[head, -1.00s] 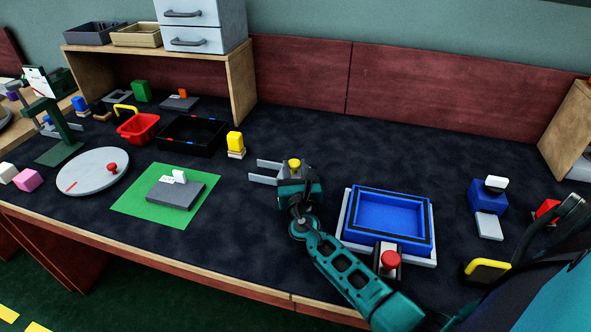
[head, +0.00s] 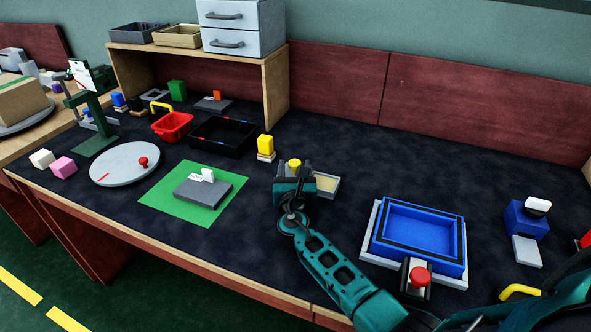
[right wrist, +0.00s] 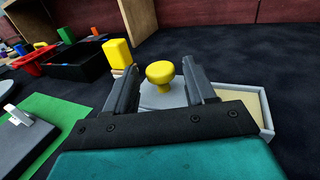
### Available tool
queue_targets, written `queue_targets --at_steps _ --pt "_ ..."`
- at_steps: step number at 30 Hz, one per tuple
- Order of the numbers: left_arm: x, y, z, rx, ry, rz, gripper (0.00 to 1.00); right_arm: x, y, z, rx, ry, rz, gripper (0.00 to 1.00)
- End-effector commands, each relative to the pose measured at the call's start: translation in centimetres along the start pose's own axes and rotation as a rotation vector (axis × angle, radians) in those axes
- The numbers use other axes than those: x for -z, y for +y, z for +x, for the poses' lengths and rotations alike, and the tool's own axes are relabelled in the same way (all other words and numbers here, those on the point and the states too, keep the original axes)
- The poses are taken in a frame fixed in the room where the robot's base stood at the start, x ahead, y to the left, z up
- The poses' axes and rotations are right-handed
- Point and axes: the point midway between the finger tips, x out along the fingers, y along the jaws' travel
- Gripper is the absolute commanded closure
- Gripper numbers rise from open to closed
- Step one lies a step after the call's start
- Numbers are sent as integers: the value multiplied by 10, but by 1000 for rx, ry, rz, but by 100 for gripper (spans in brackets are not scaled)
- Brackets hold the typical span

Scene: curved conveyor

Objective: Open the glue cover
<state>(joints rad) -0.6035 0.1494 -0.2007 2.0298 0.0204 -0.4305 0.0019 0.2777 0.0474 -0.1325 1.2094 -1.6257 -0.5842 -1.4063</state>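The glue box (head: 329,187) is a small grey box with a cream inside, seen just right of my right gripper. Its grey cover (right wrist: 158,97) carries a round yellow knob (right wrist: 160,73). In the right wrist view the cover lies left of the uncovered cream part (right wrist: 232,103), so the box is partly open. The knob also shows in the head view (head: 294,165). My right gripper (right wrist: 161,64) is open, one finger on each side of the knob, with gaps visible. Contact with the cover is hidden. My left gripper is not in view.
A yellow block (head: 265,146) stands behind the gripper. A green mat (head: 226,199) with a grey plate lies left. A blue tray (head: 418,231) and a red button (head: 420,277) are at right. The dark table behind the blue tray is free.

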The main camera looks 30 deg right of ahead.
Motion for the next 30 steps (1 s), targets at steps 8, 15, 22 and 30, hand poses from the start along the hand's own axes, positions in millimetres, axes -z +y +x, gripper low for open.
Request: queue_targets --at_steps 8,15,22,30 --pt "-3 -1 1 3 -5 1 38 0 0 0 1 -1 0 41" --pt "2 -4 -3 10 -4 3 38 -1 0 -26 -1 1 -1 41" --pt "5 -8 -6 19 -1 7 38 0 -1 -78 0 2 -1 41" --pt "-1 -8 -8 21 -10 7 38 0 0 -121 0 0 0 41"
